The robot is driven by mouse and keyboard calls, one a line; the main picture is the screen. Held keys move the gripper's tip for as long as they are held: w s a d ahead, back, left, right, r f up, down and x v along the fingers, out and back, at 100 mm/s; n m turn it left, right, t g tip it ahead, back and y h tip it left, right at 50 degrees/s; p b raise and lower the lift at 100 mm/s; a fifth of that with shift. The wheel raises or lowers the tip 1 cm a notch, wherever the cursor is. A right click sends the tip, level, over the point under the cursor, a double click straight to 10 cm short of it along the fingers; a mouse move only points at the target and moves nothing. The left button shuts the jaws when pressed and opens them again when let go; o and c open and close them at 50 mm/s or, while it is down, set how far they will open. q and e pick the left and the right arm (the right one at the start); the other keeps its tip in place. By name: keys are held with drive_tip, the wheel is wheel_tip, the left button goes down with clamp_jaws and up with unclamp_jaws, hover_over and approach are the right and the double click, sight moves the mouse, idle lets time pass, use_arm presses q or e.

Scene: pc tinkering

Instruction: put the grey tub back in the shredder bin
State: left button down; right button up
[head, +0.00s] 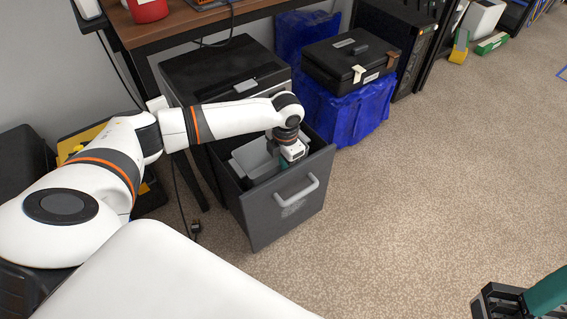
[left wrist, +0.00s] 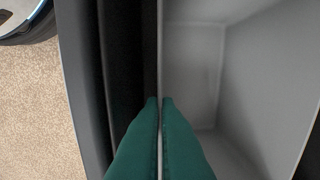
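The grey tub (head: 250,158) is inside the pulled-out dark shredder bin (head: 261,217), beneath my left forearm. It looks somewhat tilted, and part of it is hidden by my arm. My left gripper (head: 286,163) reaches down into the bin near its front panel. In the left wrist view its green fingers (left wrist: 159,102) are closed together on the tub's wall, one on each side. The tub's pale, empty inside (left wrist: 235,75) fills the right of that view. My right gripper (head: 535,295) is partly in view at the bottom right, over the floor, away from the bin.
The shredder (head: 222,72) stands under a wooden desk (head: 185,24). A black case (head: 350,62) sits on a blue bag-like object (head: 352,114) to its right. A cable with a plug (head: 196,229) lies left of the bin. The carpet (head: 430,180) to the right is clear.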

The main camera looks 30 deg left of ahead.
idle(0.3)
use_arm(q)
drive_tip(key=c, duration=2)
unclamp_jaws()
drive_tip(key=shift+f, duration=0.15)
drive_tip(key=shift+o, duration=0.2)
